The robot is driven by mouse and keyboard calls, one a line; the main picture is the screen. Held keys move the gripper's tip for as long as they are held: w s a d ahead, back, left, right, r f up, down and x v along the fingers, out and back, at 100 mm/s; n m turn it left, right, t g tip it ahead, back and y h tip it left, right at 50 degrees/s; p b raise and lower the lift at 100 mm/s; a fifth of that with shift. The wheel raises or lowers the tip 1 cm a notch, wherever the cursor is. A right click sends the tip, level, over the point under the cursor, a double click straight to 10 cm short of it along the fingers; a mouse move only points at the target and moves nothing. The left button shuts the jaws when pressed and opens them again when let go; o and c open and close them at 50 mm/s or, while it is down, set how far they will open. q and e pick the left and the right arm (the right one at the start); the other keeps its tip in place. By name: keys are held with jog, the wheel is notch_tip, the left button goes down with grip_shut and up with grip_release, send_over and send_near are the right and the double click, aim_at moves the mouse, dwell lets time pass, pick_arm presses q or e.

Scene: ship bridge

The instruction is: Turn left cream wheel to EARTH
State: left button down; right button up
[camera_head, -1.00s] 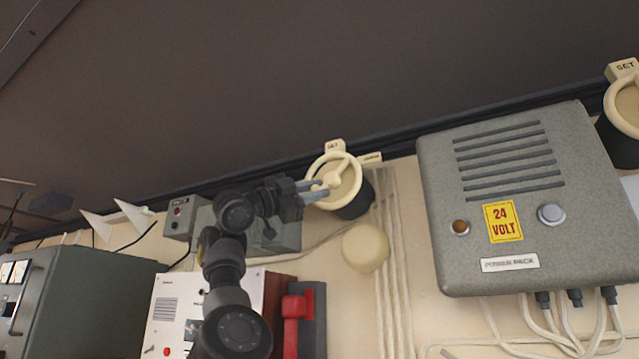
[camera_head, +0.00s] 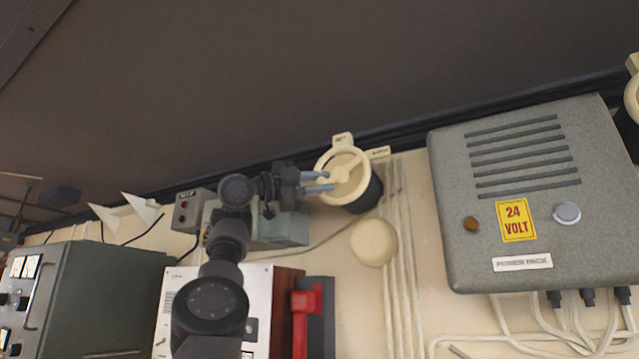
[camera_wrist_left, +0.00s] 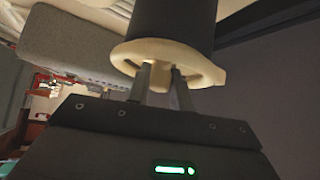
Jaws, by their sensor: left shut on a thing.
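The left cream wheel (camera_head: 352,168) is a cream ring with spokes on a black round base, high on the cream wall in the head view. Cream label tabs stand at its top and upper right; their lettering is too small to read surely. My left gripper (camera_head: 326,182) reaches it from the left, its two grey fingers at the wheel's left part. In the left wrist view the fingers (camera_wrist_left: 162,88) are shut on a cream spoke of the wheel (camera_wrist_left: 188,56), inside the rim. My right gripper is not in view.
A grey power pack box (camera_head: 530,200) with a yellow 24 VOLT sign is to the right. Part of another cream wheel (camera_head: 633,95) shows at the right edge. A round cream cover (camera_head: 374,242), cables and a red handset (camera_head: 302,318) are below.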

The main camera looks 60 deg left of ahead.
pick_arm(q)
jog(key=c, duration=1.3)
grip_release()
jog(key=shift+d, duration=0.1)
jog(key=shift+o, duration=0.2)
jog(key=shift+s+f, duration=0.15)
jog(key=shift+s, duration=0.15)
jog(key=b+v, duration=0.3)
jog(key=v, duration=0.7)
